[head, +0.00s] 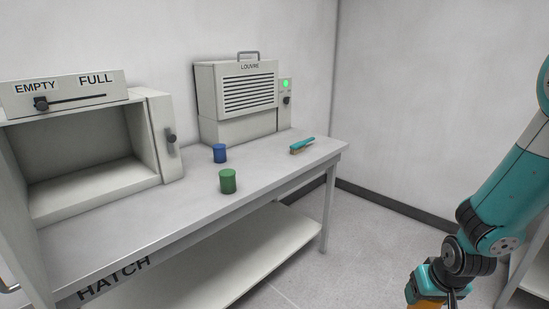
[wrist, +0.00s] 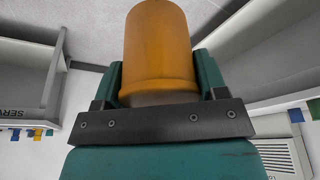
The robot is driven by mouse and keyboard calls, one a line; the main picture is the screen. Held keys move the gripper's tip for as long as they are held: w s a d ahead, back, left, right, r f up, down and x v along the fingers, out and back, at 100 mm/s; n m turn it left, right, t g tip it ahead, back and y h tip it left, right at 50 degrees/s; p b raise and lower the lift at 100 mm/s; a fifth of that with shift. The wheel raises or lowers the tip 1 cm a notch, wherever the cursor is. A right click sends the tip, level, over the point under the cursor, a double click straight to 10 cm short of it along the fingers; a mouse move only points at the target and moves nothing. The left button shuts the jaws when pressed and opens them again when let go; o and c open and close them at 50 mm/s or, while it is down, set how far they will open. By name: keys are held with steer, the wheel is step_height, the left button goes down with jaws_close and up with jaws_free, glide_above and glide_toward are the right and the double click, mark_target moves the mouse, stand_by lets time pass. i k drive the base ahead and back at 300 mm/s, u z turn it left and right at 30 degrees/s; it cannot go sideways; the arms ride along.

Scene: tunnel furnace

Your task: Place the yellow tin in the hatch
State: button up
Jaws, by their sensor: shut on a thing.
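The yellow tin (wrist: 158,45), orange-yellow and cylindrical, is between the two teal fingers of my gripper (wrist: 159,78) in the wrist view. My gripper is shut on it. In the head view my gripper (head: 430,281) is at the bottom right, away from the bench, and only part of the tin (head: 424,306) shows at the frame edge. The hatch (head: 95,150) is the open-fronted, empty-looking box at the left of the bench, under a slider panel marked EMPTY and FULL (head: 65,95). The slider knob is at the EMPTY side.
A green tin (head: 228,181) and a blue tin (head: 220,153) stand on the bench (head: 175,208) right of the hatch. A brush (head: 302,145) lies near its right end. The louvre box (head: 240,100) stands at the back. Open floor separates my arm and the bench.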

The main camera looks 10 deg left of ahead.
mark_target(102, 183)
steer(key=u, duration=1.6)
